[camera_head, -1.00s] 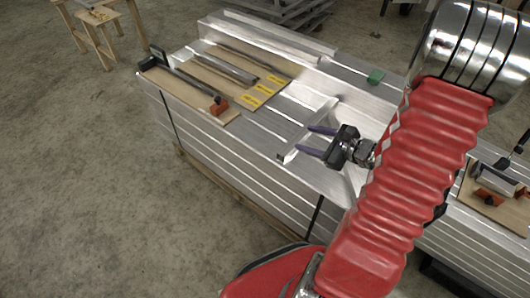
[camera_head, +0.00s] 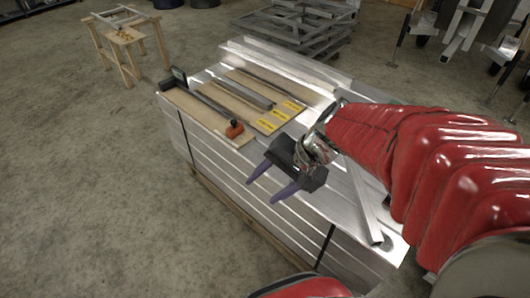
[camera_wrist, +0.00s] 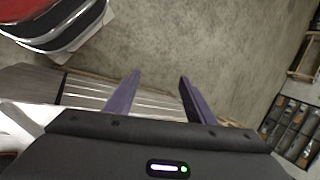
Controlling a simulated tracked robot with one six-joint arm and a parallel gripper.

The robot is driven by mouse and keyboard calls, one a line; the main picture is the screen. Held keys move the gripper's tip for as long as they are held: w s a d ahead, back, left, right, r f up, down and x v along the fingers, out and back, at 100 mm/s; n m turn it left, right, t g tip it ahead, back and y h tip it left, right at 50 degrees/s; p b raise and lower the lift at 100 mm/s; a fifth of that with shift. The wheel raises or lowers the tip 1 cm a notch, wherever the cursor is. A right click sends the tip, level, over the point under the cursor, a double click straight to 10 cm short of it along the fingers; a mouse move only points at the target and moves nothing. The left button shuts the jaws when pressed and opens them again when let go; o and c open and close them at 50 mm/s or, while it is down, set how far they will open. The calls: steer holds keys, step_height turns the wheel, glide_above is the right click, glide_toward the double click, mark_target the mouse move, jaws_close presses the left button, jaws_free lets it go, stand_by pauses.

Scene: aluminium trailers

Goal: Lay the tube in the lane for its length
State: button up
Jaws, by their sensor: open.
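A light aluminium tube (camera_head: 364,205) lies on the metal stack, right of my gripper; its far end is hidden behind my arm. My gripper (camera_head: 262,192) hangs over the stack's near edge, purple fingers apart and empty. In the wrist view my gripper (camera_wrist: 159,76) has nothing between its fingers. The lane board (camera_head: 258,116) lies on the left of the stack, with yellow labels (camera_head: 280,115) at its near right end. Grey bars (camera_head: 245,91) lie lengthwise on it. I cannot read the labels.
A wooden stool (camera_head: 125,38) stands at the back left. Metal frames (camera_head: 295,25) stand behind the stack. The floor at left is clear.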

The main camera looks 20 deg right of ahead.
steer(key=s+r+n+t+h, duration=0.2)
steer(key=s+r+n+h, duration=0.3)
steer(key=r+n, duration=0.3)
steer(key=shift+s+d+r+n, duration=0.2)
steer(key=shift+s+r+n, duration=0.1)
steer(key=shift+n, duration=0.2)
